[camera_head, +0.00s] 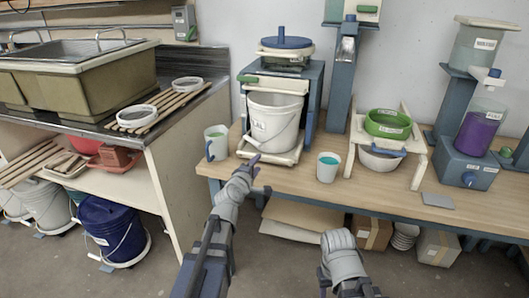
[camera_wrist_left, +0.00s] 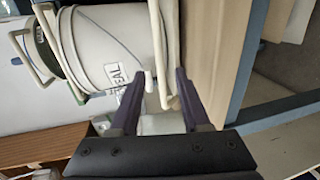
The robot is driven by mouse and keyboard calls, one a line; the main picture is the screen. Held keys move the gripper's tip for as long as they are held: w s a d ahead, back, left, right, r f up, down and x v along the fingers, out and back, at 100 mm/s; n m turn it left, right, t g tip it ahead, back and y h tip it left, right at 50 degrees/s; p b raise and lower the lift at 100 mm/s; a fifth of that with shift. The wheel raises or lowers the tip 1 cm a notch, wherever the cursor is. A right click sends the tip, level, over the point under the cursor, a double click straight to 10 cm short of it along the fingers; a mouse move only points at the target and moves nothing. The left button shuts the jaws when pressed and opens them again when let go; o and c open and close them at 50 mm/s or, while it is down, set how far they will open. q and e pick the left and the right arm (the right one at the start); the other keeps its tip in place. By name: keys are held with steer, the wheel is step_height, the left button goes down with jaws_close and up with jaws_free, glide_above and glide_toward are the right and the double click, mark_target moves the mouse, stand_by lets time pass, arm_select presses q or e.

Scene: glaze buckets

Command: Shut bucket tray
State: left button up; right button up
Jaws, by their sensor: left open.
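The bucket tray (camera_head: 287,156) is a cream slide-out tray at the base of a blue stand, and it juts toward the front of the table. A white bucket (camera_head: 273,122) stands upright on it. In the left wrist view, the labelled bucket (camera_wrist_left: 97,45) appears sideways, with the cream tray (camera_wrist_left: 172,40) beside it. My left gripper (camera_head: 259,173) is at the tray's front left edge. Its open fingers (camera_wrist_left: 159,88) reach toward the tray front, with a pale part of the tray between them; contact is unclear. Only my right arm shows; its fingers do not.
A white mug (camera_head: 216,143) stands left of the tray and a teal-filled cup (camera_head: 327,167) right of it. A green bowl (camera_head: 388,124) sits on a white rack farther right. A purple container (camera_head: 479,133) is at the far right. A flat grey piece (camera_head: 437,200) lies near the table edge.

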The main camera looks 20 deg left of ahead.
mark_target(263, 157)
arm_select(q)
steer(key=w, duration=0.2)
steer(key=w+f+b, duration=0.1)
steer(key=w, duration=0.4)
steer(key=shift+w+d+f+b, duration=0.1)
steer(key=shift+w+f+b, duration=0.2)
steer(key=shift+w, duration=0.1)
steer(key=shift+s, duration=0.1)
steer(key=shift+c, duration=0.4)
jaws_close()
stand_by(0.6)
